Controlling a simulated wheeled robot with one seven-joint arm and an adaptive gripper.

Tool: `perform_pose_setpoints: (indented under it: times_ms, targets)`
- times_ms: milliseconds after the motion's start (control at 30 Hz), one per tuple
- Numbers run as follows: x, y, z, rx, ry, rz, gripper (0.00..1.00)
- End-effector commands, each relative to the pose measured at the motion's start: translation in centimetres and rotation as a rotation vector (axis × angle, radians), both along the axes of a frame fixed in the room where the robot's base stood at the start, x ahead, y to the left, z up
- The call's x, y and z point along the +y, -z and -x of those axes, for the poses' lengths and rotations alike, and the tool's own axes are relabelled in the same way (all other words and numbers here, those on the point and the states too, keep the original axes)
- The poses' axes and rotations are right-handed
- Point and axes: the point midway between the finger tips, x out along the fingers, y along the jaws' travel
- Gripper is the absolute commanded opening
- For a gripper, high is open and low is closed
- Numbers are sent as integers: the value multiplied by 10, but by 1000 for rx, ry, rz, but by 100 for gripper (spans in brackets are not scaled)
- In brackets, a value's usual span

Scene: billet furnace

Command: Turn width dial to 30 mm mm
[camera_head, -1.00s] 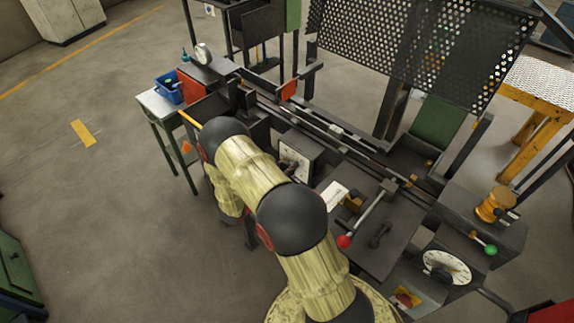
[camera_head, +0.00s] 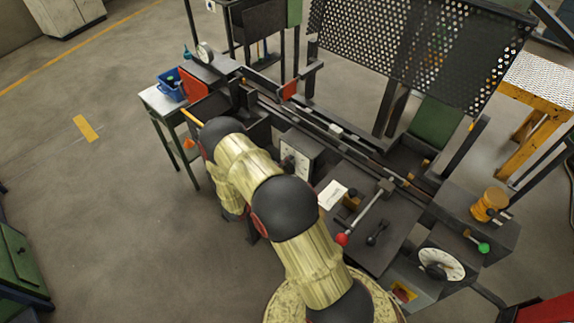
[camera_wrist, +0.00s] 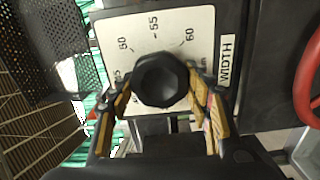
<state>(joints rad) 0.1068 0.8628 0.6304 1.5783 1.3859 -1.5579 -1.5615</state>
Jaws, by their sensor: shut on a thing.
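The width dial's black faceted knob (camera_wrist: 160,80) sits at the middle of a white scale plate (camera_wrist: 140,28) in the wrist view. The plate carries the marks 50, 55 and 60, and a WIDTH label (camera_wrist: 227,60) sits to its right. My gripper (camera_wrist: 163,97) has one finger on each side of the knob and is shut on it. No pointer mark on the knob can be made out, so its reading is unclear. In the head view the dial's pale face (camera_head: 298,160) shows on a dark box, partly covered by my arm. My fingers are hidden there.
A second round dial (camera_head: 441,264), a red-knobbed lever (camera_head: 342,239) and a green knob (camera_head: 483,247) are on the machine at right. A perforated guard (camera_head: 418,48) stands behind. A red ring (camera_wrist: 309,78) is at the wrist view's right edge.

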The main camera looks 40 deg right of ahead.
Motion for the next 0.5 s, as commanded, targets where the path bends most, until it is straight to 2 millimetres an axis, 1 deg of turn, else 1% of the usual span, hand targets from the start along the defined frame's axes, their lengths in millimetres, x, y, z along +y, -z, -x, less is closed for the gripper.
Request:
perform_pose_setpoints:
  times_ms: [200, 500]
  targets:
    - [0, 3, 2, 73, 1, 2, 24]
    - [0, 3, 2, 100, 1, 4, 24]
